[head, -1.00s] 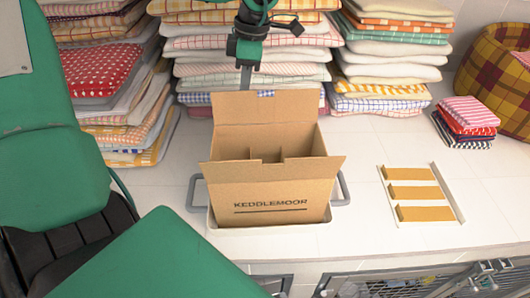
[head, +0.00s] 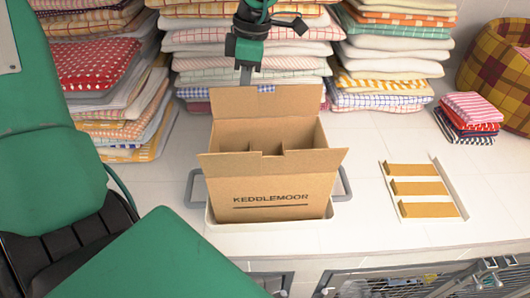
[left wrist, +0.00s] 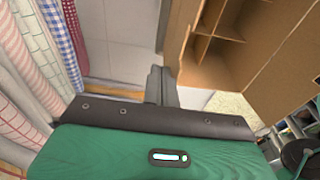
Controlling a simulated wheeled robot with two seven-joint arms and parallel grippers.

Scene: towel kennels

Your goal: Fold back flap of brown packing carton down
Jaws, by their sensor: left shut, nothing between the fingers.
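The brown packing carton (head: 270,190) stands open on the counter, with "KEDDLEMOOR" on its front wall and dividers inside. Its back flap (head: 262,103) stands up at the far side. Its front flap (head: 270,163) tilts outward toward me. My left gripper (head: 245,80) points down just behind the back flap's top left part, shut and empty; its tips are partly hidden by the flap. In the left wrist view the shut fingers (left wrist: 162,86) are beside the carton (left wrist: 215,50); contact with the flap cannot be told. My right gripper is not in view.
The carton sits in a pale tray with grey handles (head: 343,185). Stacks of folded towels (head: 390,70) line the back, close behind my gripper. A rack with ochre strips (head: 420,188) lies to the right, with a small towel stack (head: 468,117) and plaid basket (head: 497,75) beyond.

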